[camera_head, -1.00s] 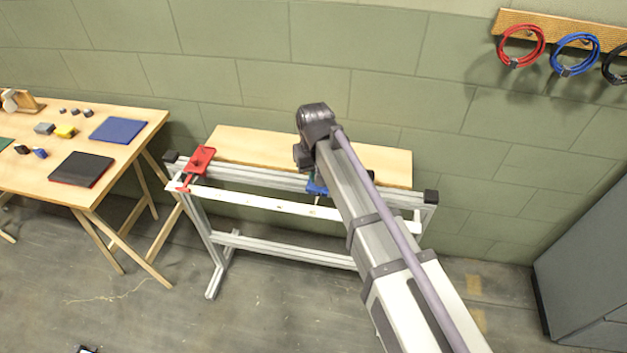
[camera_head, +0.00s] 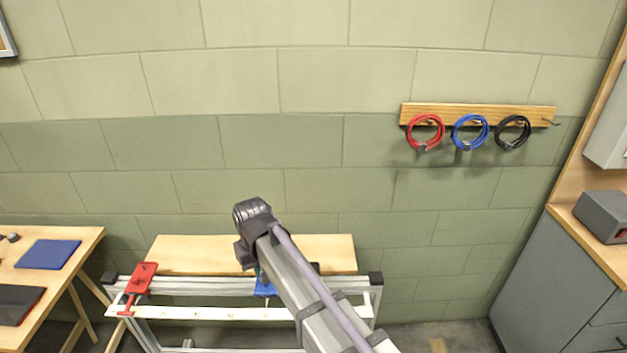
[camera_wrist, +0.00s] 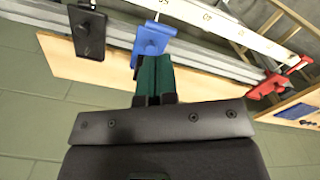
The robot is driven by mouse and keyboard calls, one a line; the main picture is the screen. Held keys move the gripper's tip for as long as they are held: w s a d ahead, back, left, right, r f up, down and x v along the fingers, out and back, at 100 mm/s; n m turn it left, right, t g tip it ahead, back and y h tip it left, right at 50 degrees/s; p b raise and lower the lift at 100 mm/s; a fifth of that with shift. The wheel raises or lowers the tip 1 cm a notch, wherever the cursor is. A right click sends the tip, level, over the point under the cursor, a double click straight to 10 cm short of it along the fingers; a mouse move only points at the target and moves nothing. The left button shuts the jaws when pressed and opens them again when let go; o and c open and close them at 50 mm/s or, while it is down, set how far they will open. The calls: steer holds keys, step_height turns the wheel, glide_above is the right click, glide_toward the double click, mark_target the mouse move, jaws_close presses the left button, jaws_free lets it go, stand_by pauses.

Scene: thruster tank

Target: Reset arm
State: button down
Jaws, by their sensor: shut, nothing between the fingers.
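My arm extends up from the bottom of the head view, its dark wrist over the metal frame bench. My gripper (camera_wrist: 155,80) shows in the wrist view with its two dark green fingers closed together and nothing between them. Its fingertips appear close to the blue clamp block (camera_wrist: 151,40), but I cannot tell whether they touch. In the head view the fingers are mostly hidden behind my wrist, and the blue block (camera_head: 265,287) shows only in part beside the arm.
The frame bench (camera_head: 200,286) carries a wooden board (camera_head: 200,256), a red clamp (camera_head: 138,283) and a pale strip (camera_head: 200,313). A black block (camera_wrist: 87,33) sits beside the blue one. Red (camera_head: 425,132), blue (camera_head: 470,132) and black (camera_head: 513,132) cable loops hang on the wall. A grey cabinet (camera_head: 550,280) stands right.

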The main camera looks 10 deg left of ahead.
steer(key=s+d+m, duration=0.3)
steer(key=d+m, duration=0.1)
steer(key=d, duration=1.6)
steer(key=s+d+m, duration=0.3)
steer(key=d+m, duration=0.1)
steer(key=d, duration=1.6)
steer(key=shift+s+d, duration=0.2)
steer(key=shift+s, duration=0.1)
steer(key=shift+a, duration=0.15)
steer(key=w+a+n+b, duration=0.1)
steer(key=w+a, duration=0.2)
steer(key=a, duration=1.7)
steer(key=w+a+f+n+t, duration=0.1)
steer(key=w+a, duration=0.2)
steer(key=a, duration=1.7)
steer(key=shift+w+a+f+b, duration=0.25)
steer(key=shift+a+f+b, duration=0.05)
steer(key=shift+a+b, duration=0.1)
steer(key=shift+f, duration=0.15)
